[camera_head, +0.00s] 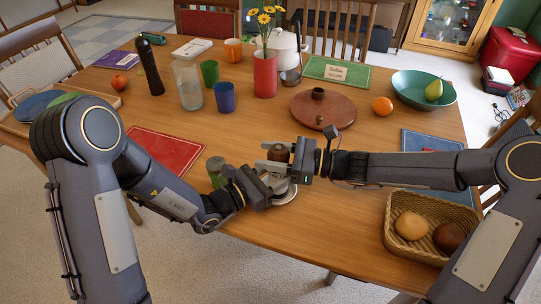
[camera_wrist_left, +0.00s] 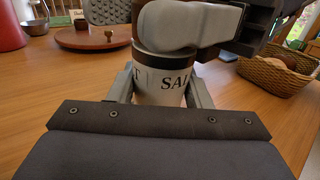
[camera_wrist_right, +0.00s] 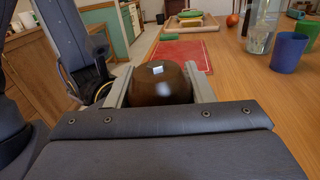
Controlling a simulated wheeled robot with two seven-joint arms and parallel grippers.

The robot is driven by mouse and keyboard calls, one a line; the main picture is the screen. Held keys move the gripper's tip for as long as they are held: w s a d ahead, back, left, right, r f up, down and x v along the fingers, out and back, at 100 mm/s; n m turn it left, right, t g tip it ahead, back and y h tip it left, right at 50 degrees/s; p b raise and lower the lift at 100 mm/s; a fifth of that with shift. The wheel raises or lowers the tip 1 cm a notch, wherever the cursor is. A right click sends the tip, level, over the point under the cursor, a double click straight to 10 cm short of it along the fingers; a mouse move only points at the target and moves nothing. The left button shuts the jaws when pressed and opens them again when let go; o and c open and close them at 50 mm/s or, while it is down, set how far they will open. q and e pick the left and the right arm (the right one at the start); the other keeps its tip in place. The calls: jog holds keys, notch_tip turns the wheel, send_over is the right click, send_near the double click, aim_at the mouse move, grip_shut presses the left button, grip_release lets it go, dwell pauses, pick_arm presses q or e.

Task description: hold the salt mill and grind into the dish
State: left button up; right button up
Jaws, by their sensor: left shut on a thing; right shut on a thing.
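The salt mill has a white body (camera_wrist_left: 162,84) with dark "SAL" lettering in the left wrist view and a round brown top (camera_wrist_right: 158,88) in the right wrist view. It looks upright at the near middle of the table. My left gripper (camera_head: 270,184) is shut on the white body, low down. My right gripper (camera_head: 281,163) is shut on the brown top, directly above the left one.
A wicker basket (camera_head: 392,238) with rolls stands to the right. A green cup (camera_head: 215,170) stands close to my left gripper. A red placemat (camera_head: 166,150) lies left, and a round brown board (camera_head: 323,125) lies behind. Cups and a flower vase (camera_head: 265,76) stand farther back.

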jog(key=m+t+h, duration=0.1)
jog(key=m+t, duration=0.1)
jog(key=t, duration=0.1)
jog(key=m+t+h, duration=0.1)
jog(key=m+t, duration=0.1)
jog(key=t, duration=0.1)
jog(key=m+t+h, duration=0.2)
jog(key=t, duration=0.1)
jog(key=shift+w+r+m, duration=0.1)
jog(key=shift+w+m, duration=0.2)
jog(key=shift+w+d+m+t+h, duration=0.1)
jog(key=shift+m+t+h, duration=0.35)
jog(key=shift+t+h, duration=0.15)
jog(key=shift+w+d+m+t+h, duration=0.1)
jog(key=shift+m+t+h, duration=0.4)
jog(key=shift+h, duration=0.1)
jog(key=shift+w+d, duration=0.1)
jog(key=o, duration=1)
jog(key=v, duration=1.2)
